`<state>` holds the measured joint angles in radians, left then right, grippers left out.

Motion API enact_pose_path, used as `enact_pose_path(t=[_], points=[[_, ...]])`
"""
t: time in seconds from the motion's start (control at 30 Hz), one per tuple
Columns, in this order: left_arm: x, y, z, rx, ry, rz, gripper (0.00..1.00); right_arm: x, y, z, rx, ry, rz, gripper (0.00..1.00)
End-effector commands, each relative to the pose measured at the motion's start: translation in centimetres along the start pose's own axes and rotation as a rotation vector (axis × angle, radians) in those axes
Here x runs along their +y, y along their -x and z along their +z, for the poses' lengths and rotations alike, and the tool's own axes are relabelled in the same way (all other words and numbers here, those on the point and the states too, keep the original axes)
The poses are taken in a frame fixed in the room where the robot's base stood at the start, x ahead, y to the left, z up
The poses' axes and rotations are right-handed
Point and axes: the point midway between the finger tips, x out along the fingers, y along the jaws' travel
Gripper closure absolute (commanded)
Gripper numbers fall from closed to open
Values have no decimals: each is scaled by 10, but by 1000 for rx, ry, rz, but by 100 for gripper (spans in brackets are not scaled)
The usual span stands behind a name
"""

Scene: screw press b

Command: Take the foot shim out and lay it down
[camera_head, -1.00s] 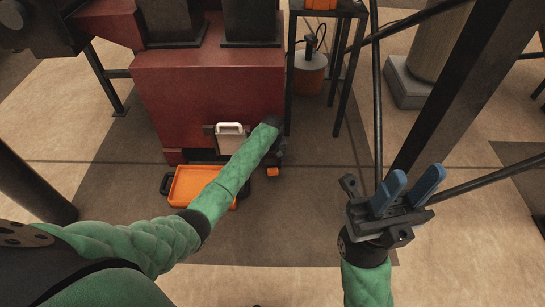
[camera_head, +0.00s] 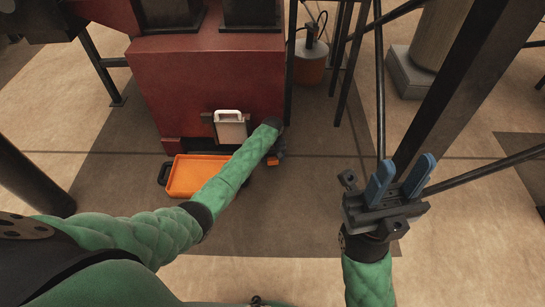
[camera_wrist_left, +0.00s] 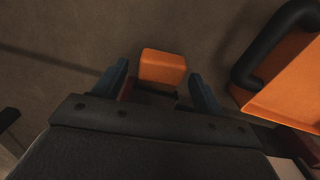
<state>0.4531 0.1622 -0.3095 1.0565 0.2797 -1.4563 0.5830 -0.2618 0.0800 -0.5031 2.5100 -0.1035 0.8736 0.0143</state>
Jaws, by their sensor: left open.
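The foot shim appears to be the small orange block (camera_head: 272,161) low at the press's right foot, partly hidden by my left gripper in the head view. In the left wrist view the orange block (camera_wrist_left: 163,66) shows between and just beyond the fingers, with a dark part under its near edge. My left gripper (camera_wrist_left: 158,74) is open around that line, with gaps on both sides of the block; whether it touches cannot be told. My right gripper (camera_head: 401,176) is open and empty, raised at the right of the head view, fingers pointing up.
The red press body (camera_head: 210,85) stands behind, with a white-handled plate (camera_head: 230,128) on its front. An orange tray (camera_head: 180,177) with black handles lies on the floor left of my left forearm; it also shows in the left wrist view (camera_wrist_left: 290,88).

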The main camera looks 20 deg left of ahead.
Motion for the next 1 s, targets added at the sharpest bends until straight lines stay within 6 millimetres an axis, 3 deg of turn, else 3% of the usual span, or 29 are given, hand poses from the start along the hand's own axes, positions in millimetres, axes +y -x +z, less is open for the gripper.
enact_pose_path(t=[0.07, 0.3, 0.33, 0.37, 0.47, 0.5, 1.0], points=[[0, 0, 0, 0, 0, 0, 31, 0, 0, 0, 0, 0, 0, 64], [0, 0, 0, 0, 0, 0, 78, 0, 0, 0, 1, 0, 0, 64], [0, 0, 0, 0, 0, 0, 80, 0, 0, 0, 2, 0, 0, 64], [0, 0, 0, 0, 0, 0, 61, 0, 0, 0, 2, 0, 0, 64], [0, 0, 0, 0, 0, 0, 80, 0, 0, 0, 2, 0, -1, 64], [0, 0, 0, 0, 0, 0, 82, 0, 0, 0, 3, 0, -1, 64], [-1, 1, 6, -2, 0, 0, 82, 0, -11, 0, 4, -1, -4, 64]])
